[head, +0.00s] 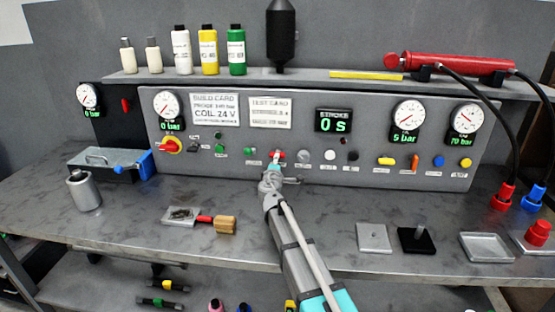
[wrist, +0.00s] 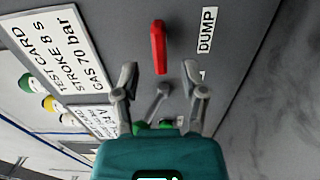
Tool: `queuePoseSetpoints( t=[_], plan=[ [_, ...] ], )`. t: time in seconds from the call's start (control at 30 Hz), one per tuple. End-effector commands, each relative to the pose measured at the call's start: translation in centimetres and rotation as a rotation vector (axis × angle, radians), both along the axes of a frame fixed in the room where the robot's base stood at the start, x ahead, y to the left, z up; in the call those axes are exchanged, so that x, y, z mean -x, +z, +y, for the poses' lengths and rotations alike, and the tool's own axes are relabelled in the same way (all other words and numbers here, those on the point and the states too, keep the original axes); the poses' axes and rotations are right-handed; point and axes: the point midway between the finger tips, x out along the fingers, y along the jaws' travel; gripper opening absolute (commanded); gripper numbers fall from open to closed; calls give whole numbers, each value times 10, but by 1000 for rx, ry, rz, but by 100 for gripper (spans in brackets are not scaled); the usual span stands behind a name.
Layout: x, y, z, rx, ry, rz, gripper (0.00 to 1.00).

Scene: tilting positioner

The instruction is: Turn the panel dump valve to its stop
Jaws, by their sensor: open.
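The dump valve shows in the wrist view as a red lever handle (wrist: 158,45) on the grey panel, next to a white label (wrist: 207,30) reading DUMP. The handle points along the picture's vertical. My gripper (wrist: 160,72) is open, with one finger on each side of the handle's near end in the picture. I see no finger touching it, and depth is hard to judge. In the head view my gripper (head: 276,166) is at the panel below the test card, partly covering the red handle (head: 281,154).
The panel (head: 330,178) carries gauges, a stroke display (head: 333,120) and several knobs. A green button (head: 248,150) is left of my gripper and a grey knob (head: 303,155) right. Bottles and a red pump (head: 450,63) sit on the shelf above. The bench has loose parts.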

Motion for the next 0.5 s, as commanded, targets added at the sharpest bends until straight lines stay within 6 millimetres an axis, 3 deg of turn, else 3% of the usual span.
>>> queuePoseSetpoints(
  t=[0.03,0.2,0.5],
  plan=[
    [13,0,-1,0,1,0,56],
    [39,0,1,0,2,0,56],
    [63,0,2,-1,0,1,56]
  ],
)
